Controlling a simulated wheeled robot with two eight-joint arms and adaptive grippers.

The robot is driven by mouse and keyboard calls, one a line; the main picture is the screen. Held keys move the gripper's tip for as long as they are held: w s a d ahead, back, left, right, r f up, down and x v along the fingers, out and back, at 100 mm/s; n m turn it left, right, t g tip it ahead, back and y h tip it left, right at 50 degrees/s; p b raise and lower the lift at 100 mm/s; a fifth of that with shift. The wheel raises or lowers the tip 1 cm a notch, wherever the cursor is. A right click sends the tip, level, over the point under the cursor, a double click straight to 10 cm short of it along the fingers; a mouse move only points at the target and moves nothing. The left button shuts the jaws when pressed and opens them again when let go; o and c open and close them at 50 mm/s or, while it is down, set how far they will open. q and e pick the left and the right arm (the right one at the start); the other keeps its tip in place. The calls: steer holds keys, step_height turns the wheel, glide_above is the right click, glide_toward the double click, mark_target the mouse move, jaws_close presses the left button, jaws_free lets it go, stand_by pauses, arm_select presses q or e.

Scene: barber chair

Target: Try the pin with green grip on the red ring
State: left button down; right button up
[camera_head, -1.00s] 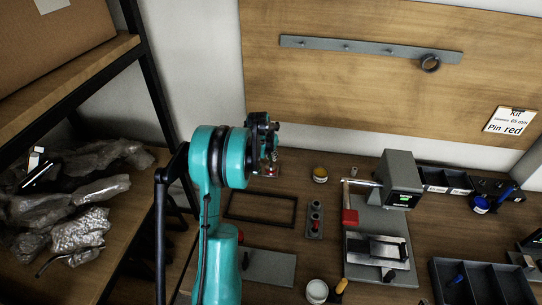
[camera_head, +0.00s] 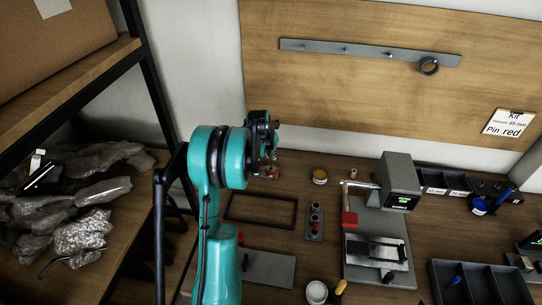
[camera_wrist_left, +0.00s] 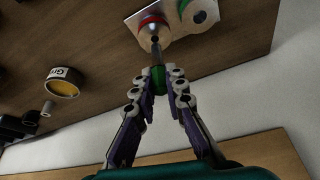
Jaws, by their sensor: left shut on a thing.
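My left gripper (camera_head: 266,150) reaches over the back left of the bench in the head view. In the left wrist view, my left gripper (camera_wrist_left: 160,82) is shut on the green grip of a pin (camera_wrist_left: 158,76). The pin's thin metal shaft points at the dark hole in the red ring (camera_wrist_left: 146,22). The shaft's tip overlaps the hole's edge; I cannot tell whether it is inside. The plate is partly hidden behind my gripper in the head view. My right gripper is not in view.
An empty dark frame (camera_head: 262,221) and a holder with red parts (camera_head: 314,221) lie in front. A grey gauge with a green display (camera_head: 400,180) stands further right. A shelf with bags (camera_head: 75,200) is left.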

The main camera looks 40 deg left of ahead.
arm_select(q)
steer(key=shift+r+p, duration=1.15)
steer(key=shift+r, duration=1.05)
